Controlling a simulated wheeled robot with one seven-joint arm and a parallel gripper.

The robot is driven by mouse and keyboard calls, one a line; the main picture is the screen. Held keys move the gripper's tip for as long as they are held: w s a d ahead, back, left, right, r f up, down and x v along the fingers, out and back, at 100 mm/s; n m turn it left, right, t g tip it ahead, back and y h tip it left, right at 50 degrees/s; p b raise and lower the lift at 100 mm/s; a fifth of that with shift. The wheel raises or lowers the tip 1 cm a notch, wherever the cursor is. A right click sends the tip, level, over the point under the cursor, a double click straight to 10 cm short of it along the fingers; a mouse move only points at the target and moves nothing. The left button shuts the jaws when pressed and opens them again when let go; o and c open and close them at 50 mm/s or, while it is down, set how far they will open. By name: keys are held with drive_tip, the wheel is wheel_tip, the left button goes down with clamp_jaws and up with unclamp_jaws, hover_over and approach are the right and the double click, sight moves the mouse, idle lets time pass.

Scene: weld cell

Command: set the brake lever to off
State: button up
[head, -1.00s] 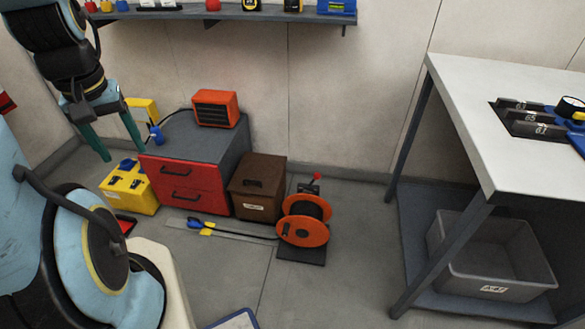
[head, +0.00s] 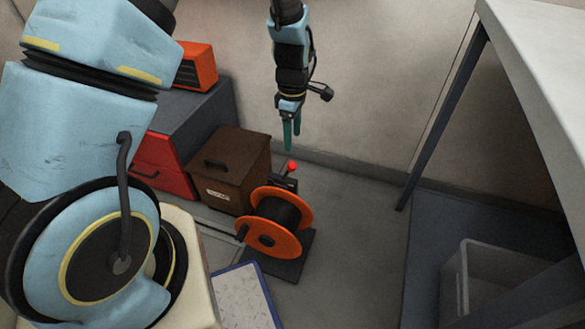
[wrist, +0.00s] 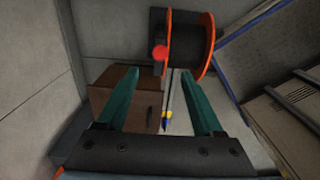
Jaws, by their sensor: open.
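The brake lever (head: 290,167) shows as a red knob on a dark arm at the back of the orange cable reel (head: 268,241), which stands on a dark base on the floor. In the wrist view the red knob (wrist: 160,53) lies beyond the fingertips, at the left side of the reel (wrist: 207,50). My gripper (head: 291,147) hangs just above the knob in the head view, fingers pointing down. Its green fingers (wrist: 160,72) are apart with nothing between them. They look clear of the knob. Any on or off marking is too small to read.
A brown box (head: 236,165) stands left of the reel, beside the red-fronted cabinet (head: 166,163) bearing an orange heater (head: 196,66). The wall is close behind. A workbench (head: 545,70) with a grey bin (head: 480,285) below stands right. Floor right of the reel is clear.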

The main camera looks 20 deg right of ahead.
sight(292, 163)
wheel_tip(292, 163, down, 10)
drive_tip(key=shift+a+f+b, duration=0.1)
drive_tip(key=shift+b, duration=0.6)
clamp_jaws()
idle(1.1)
